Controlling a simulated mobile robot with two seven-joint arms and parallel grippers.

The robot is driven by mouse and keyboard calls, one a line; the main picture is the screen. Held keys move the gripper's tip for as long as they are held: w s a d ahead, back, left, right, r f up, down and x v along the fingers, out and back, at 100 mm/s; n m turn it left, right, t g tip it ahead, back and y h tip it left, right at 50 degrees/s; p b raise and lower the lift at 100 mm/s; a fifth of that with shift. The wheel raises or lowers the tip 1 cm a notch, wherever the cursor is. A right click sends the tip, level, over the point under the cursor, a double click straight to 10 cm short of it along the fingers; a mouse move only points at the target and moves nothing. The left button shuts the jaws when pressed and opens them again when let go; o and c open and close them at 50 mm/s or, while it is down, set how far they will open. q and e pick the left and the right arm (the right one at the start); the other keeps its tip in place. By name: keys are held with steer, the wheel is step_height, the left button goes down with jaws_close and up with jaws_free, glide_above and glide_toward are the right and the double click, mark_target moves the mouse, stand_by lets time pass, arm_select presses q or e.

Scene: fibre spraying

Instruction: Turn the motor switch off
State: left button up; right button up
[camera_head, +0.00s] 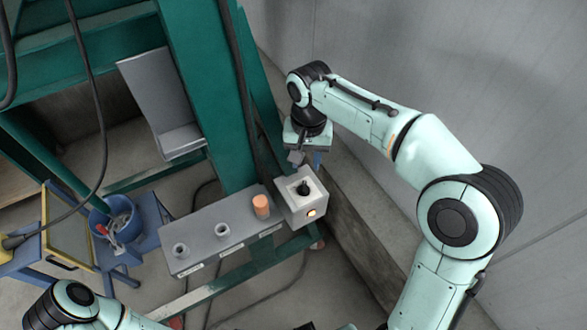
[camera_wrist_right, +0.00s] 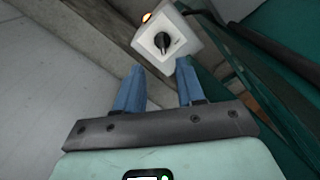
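The motor switch is a black rotary knob (camera_head: 304,188) on a white box (camera_head: 291,207) with a lit orange lamp (camera_head: 311,212). The box is at the right end of a grey panel. My right gripper (camera_head: 308,160) is just behind the box in the head view. In the right wrist view the knob (camera_wrist_right: 162,41) lies ahead of the two blue fingertips (camera_wrist_right: 159,66), which are apart with nothing between them. The knob is not touched there. My left arm shows at the bottom left of the head view, but its gripper is out of view.
The grey panel (camera_head: 205,226) carries two round sockets and an orange cylinder (camera_head: 261,206). A green steel frame (camera_head: 205,90) stands beside the box. A blue bucket (camera_head: 118,222) is at left. A grey wall (camera_head: 450,60) is at right.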

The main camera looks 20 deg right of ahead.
mark_target(304, 191)
step_height(304, 191, down, 12)
steer(key=shift+r+b, duration=0.1)
steer(key=shift+b, duration=0.8)
steer(key=shift+f, duration=0.8)
steer(key=shift+c, duration=0.3)
jaws_close()
